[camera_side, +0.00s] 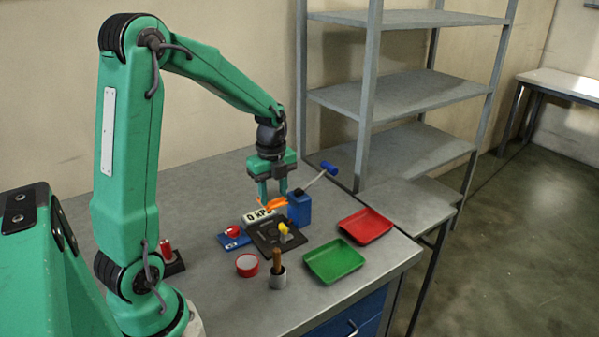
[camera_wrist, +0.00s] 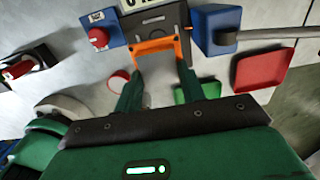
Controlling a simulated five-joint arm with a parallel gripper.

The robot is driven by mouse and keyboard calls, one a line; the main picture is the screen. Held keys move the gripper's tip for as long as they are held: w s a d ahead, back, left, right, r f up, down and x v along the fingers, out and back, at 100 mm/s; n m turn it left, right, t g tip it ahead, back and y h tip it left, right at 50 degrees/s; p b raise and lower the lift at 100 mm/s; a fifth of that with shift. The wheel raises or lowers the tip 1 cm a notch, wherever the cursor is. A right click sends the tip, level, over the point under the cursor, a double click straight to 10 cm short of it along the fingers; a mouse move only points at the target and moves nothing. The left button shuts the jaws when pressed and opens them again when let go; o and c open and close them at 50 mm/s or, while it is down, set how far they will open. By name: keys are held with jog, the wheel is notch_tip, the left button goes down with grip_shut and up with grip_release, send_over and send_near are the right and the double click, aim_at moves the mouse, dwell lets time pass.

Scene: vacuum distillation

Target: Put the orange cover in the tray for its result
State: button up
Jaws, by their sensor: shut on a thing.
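The orange cover (camera_side: 275,204) is between the fingertips of my gripper (camera_side: 273,196), which is shut on it above the black plate (camera_side: 265,238). In the wrist view the cover (camera_wrist: 157,45) looks like an orange frame at the tips of my gripper (camera_wrist: 160,62). The red tray (camera_side: 365,226) and the green tray (camera_side: 335,260) lie at the right of the bench and look empty. Both trays are apart from my gripper. A white display (camera_side: 258,215) behind the plate reads "0 kP", with its end partly hidden.
A blue box (camera_side: 299,210) with a raised blue-ended lever (camera_side: 322,175) stands close right of my gripper. A blue base with a red button (camera_side: 232,232) is left of the plate. A red tape roll (camera_side: 247,265) and a cup with a brown handle (camera_side: 278,272) stand in front.

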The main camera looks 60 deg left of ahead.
jog(key=shift+w+d+r, duration=0.1)
jog(key=shift+w+d, duration=0.25)
jog(key=shift+w, duration=0.2)
jog(key=w+d, duration=0.8)
jog(key=d, duration=0.3)
jog(key=w+d, duration=0.8)
jog(key=d, duration=0.3)
send_over(367, 230)
jog(key=shift+n, duration=0.3)
notch_tip(367, 230, down, 7)
jog(key=shift+w+r, duration=0.1)
jog(key=shift+r, duration=0.1)
jog(key=shift+f, duration=2)
jog(key=shift+f, duration=0.1)
jog(key=o, duration=1.1)
jog(key=shift+o, duration=0.2)
